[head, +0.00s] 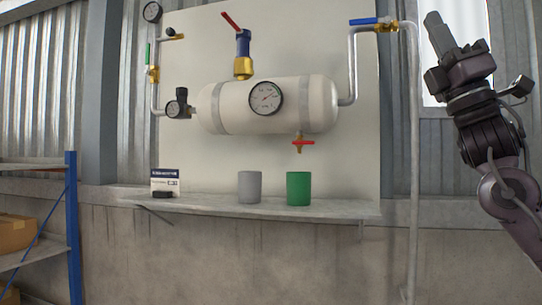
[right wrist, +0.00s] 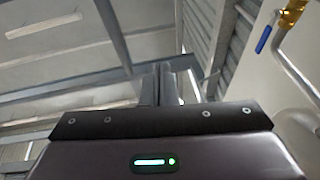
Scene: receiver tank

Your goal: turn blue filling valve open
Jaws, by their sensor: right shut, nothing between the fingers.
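The blue filling valve handle (head: 364,21) lies level at the top right of the board, on a brass valve body (head: 386,25) in the white pipe. It also shows in the right wrist view as a tilted blue handle (right wrist: 263,39) at the upper right, beside the brass body (right wrist: 290,14). The white tank (head: 320,104) hangs on the board below and left of it. My right gripper (head: 433,20) is raised to the right of the valve, apart from it, pointing up. Its fingers (right wrist: 158,84) are shut and empty. My left gripper is not in view.
A red-handled valve (head: 231,22), a green handle (head: 148,54) and a red drain tap (head: 302,143) are on the piping. Grey (head: 249,187) and green (head: 298,188) cups stand on the ledge (head: 340,207). A blue-posted shelf (head: 74,225) stands at left. A vertical pipe (head: 414,150) runs down near my right arm.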

